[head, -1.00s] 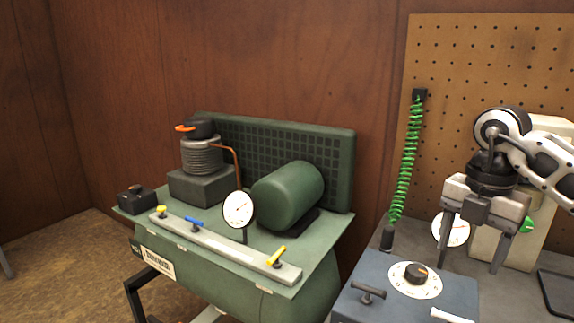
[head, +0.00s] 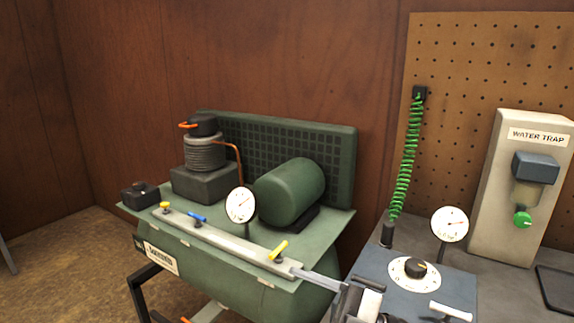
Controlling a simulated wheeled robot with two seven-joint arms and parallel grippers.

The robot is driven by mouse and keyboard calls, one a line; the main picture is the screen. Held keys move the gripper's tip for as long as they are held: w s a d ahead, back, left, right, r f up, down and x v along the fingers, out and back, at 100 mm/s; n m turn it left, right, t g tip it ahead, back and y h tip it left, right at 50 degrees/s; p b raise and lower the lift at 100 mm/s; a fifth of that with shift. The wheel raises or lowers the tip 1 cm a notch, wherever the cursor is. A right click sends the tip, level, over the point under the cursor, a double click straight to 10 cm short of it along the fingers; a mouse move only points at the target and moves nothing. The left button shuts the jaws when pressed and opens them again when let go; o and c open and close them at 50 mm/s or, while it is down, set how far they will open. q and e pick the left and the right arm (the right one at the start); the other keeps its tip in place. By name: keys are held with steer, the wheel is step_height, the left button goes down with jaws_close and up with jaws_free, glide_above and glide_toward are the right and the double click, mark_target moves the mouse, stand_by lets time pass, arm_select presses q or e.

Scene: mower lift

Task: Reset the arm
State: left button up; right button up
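A gripper (head: 320,281), most likely my right one, is low at the bottom of the head view, over the left front of the blue-grey box (head: 455,283). A grey finger points left toward the front edge of the green compressor (head: 290,190), near its yellow lever (head: 278,251). I cannot tell whether it touches. Only part of this gripper shows, so its opening cannot be judged, and I see nothing held. The rest of its arm is cut off by the lower picture edge. My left gripper is not in view.
The box carries a dial knob (head: 416,268) and a white handle (head: 450,311). Behind it stand a round gauge (head: 450,224), a green coiled hose (head: 403,165) and the water trap (head: 490,205). The space before the pegboard (head: 460,75) is free of my arms.

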steer(key=d+f+m+t+h, duration=0.8)
steer(key=f+m+t+h, duration=0.45)
steer(key=m, duration=0.45)
steer(key=s+d+f+m+g+h, duration=0.2)
steer(key=s+f+g, duration=0.1)
steer(key=s+f, duration=0.3)
steer(key=s+d+f+m+g+h, duration=0.3)
steer(key=s+f, duration=0.3)
steer(key=f, duration=0.3)
steer(key=shift+s+d+f+g, duration=0.2)
steer(key=shift+g, duration=0.55)
